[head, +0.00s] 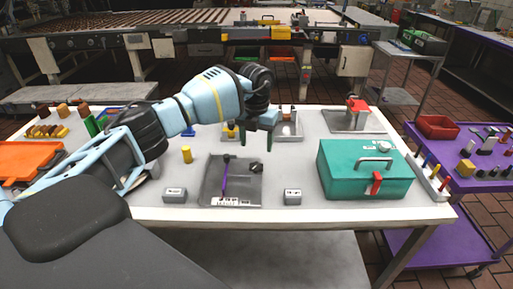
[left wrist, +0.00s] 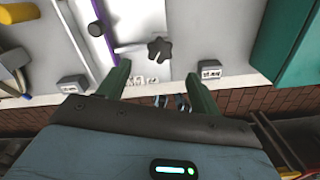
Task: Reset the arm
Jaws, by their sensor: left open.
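My left arm comes in from the left in the head view and reaches over the table. My left gripper (head: 257,145) hangs above the far right part of a grey tray (head: 251,194), with its fingers apart and nothing between them. In the left wrist view the two green fingers of this gripper (left wrist: 157,82) also stand apart and empty. A dark star-shaped knob (left wrist: 158,50) lies beyond the fingertips there, and it also shows in the tray in the head view (head: 256,168). My right gripper is not in view.
A purple rod (head: 224,181) lies in the tray. Small labelled blocks stand left (head: 174,195) and right (head: 292,196) of it. A teal box (head: 362,172) with a handle stands at the right. A yellow cylinder (head: 187,155) stands near my arm. An orange tray (head: 28,160) is at far left.

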